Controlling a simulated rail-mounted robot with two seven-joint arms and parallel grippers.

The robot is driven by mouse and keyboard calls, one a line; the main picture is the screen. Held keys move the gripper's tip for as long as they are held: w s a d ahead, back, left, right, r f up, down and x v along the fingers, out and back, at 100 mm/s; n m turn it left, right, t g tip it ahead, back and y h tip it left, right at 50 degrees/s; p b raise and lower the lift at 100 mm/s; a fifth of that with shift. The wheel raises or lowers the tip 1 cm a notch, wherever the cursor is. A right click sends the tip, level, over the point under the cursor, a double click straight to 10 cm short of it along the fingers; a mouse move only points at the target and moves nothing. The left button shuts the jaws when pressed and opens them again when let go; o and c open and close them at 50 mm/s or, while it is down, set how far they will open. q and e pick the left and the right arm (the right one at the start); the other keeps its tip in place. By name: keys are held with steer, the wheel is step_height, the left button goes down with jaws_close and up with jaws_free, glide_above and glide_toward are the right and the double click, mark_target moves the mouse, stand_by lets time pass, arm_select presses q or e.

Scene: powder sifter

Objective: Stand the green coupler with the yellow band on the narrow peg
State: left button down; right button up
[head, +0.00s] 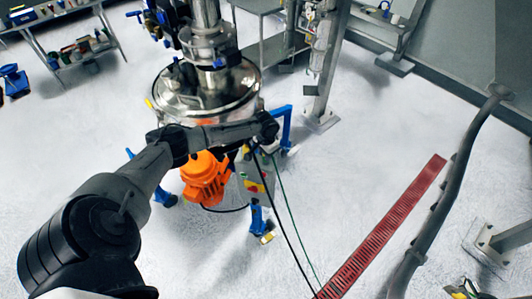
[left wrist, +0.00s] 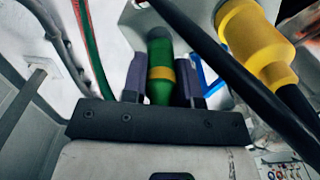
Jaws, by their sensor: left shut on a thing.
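The green coupler with the yellow band (left wrist: 160,72) stands out lengthwise between the two fingers of my left gripper (left wrist: 161,68) in the left wrist view. The fingers are shut on its sides, and its far end points away from the palm. In the head view my left arm reaches from the lower left to the sifter, and its wrist end is beside the steel drum. The fingers and the coupler cannot be made out there. I cannot pick out the narrow peg in either view. My right gripper is not in view.
A yellow connector (left wrist: 252,42) on a thick black cable is close on the right in the left wrist view. The steel sifter (head: 205,95), an orange motor (head: 205,178) and hanging cables (head: 284,215) are near my arm. A red floor grate (head: 385,228) lies to the right.

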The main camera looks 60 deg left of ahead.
arm_select(q)
steer(key=shift+f, duration=0.5)
steer(key=c, duration=0.8)
jaws_free()
step_height(320, 180, up, 12)
steer(key=shift+r+b, duration=0.1)
steer(key=shift+b, duration=0.75)
steer(key=shift+r, duration=0.8)
